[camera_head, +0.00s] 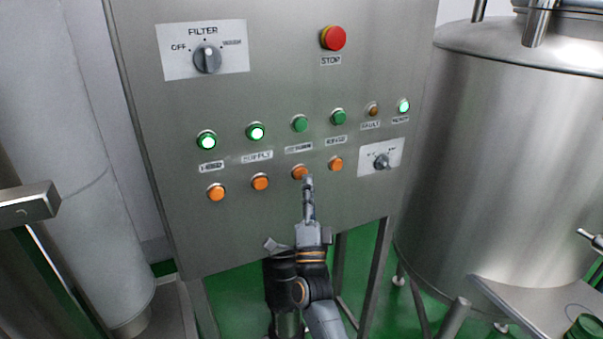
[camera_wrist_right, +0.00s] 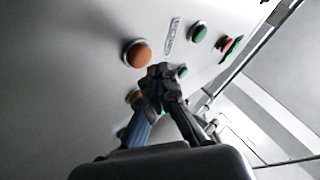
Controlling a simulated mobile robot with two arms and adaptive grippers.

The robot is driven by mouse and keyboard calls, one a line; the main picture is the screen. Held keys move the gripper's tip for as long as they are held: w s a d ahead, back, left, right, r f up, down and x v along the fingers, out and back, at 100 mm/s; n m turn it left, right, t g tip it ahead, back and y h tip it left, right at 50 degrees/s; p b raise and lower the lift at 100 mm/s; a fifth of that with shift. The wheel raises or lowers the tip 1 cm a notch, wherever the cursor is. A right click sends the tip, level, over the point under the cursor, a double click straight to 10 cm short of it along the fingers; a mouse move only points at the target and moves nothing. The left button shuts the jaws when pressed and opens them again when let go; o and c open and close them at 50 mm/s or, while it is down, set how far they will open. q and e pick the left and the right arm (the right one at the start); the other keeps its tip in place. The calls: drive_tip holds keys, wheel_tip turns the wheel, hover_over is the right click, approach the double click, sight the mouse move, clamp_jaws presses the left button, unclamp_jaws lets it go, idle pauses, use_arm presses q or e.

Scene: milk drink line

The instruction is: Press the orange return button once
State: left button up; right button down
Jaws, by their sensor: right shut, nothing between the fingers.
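A row of orange buttons runs across the grey control panel (camera_head: 270,225), below a row of green lights. The third orange button (camera_head: 299,173) from the left sits under a blurred label (camera_head: 299,148) that may read RETURN. My right gripper (camera_head: 308,182) is shut and empty, its fingertips beside this button's lower right edge. I cannot tell whether they touch it. In the right wrist view the closed fingertips (camera_wrist_right: 160,78) are close to the panel, with an orange button (camera_wrist_right: 137,53) just beyond them at upper left. My left gripper is not in view.
Neighbouring orange buttons (camera_head: 260,182) and (camera_head: 336,163) sit close on both sides. A small selector knob (camera_head: 382,161) is to the right. A red stop button (camera_head: 333,38) and a filter knob (camera_head: 207,58) are higher up. A steel tank (camera_head: 500,150) stands right of the panel.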

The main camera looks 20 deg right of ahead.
drive_tip(key=s+p, duration=0.2)
drive_tip(key=s, duration=0.3)
idle(0.5)
idle(0.6)
